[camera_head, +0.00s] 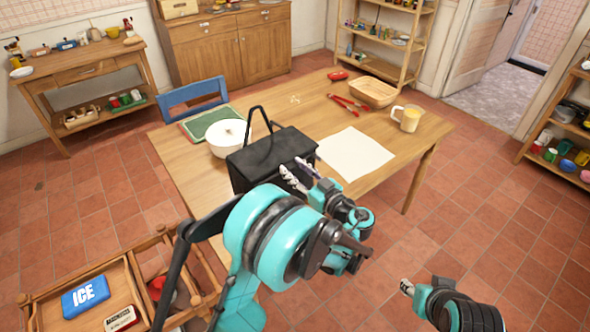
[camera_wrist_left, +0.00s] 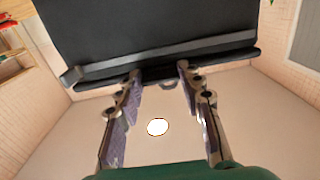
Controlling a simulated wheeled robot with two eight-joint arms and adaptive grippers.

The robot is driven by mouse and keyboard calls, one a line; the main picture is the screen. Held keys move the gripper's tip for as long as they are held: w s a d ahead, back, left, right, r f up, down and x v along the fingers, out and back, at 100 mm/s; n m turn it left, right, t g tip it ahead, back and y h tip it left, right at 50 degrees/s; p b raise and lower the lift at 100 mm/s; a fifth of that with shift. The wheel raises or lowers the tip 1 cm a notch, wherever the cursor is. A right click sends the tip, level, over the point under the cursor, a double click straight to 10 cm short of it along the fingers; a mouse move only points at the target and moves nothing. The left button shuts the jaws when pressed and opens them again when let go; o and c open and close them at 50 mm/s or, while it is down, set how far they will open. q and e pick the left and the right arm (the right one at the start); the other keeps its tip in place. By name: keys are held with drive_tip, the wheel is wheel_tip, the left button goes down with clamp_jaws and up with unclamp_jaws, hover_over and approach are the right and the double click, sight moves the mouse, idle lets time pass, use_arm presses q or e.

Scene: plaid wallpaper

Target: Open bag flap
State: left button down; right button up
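The black bag (camera_head: 252,170) stands upright on the wooden table near its front edge, with its handle raised. Its flap (camera_head: 268,148) lies over the top and looks closed. My left gripper (camera_head: 294,174) is at the bag's front right side, close to the flap's edge. In the left wrist view the left gripper (camera_wrist_left: 160,72) is open, with its two fingers apart under the dark flap edge (camera_wrist_left: 165,55). Nothing shows between the fingers, and I cannot tell if the tips touch the bag. My right gripper (camera_head: 407,287) is away from the table at lower right; its opening is unclear.
On the table (camera_head: 300,98) are a white bowl (camera_head: 228,138), a green tray (camera_head: 203,121), a white sheet (camera_head: 353,154), a mug (camera_head: 407,117), a basket (camera_head: 373,92) and red-handled pliers (camera_head: 350,103). A blue chair (camera_head: 192,92) stands behind. A wooden cart (camera_head: 97,275) stands at lower left.

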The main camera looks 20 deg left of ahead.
use_arm(q)
drive_tip(key=shift+r+p, duration=0.55)
drive_tip(key=shift+p, duration=0.15)
drive_tip(key=r+h+p, duration=0.1)
drive_tip(key=r+p, duration=0.1)
drive_tip(key=r+g+h+p, duration=0.1)
drive_tip(key=r+p, duration=0.1)
drive_tip(key=p, duration=0.1)
drive_tip(key=a+r+g+h+p, duration=0.1)
drive_tip(key=r+p, duration=0.1)
drive_tip(key=p, duration=0.1)
drive_tip(key=shift+w, duration=0.3)
drive_tip(key=w+a+r+g+h+p, duration=0.8)
drive_tip(key=a+p, duration=0.5)
drive_tip(key=p, duration=0.3)
drive_tip(key=shift+w+a+r+h+p, duration=0.15)
drive_tip(key=shift+w+r+h+p, duration=0.25)
drive_tip(key=shift+w+r+h, duration=0.7)
drive_tip(key=shift+s+r+h, duration=0.15)
drive_tip(key=shift+s+h, duration=0.15)
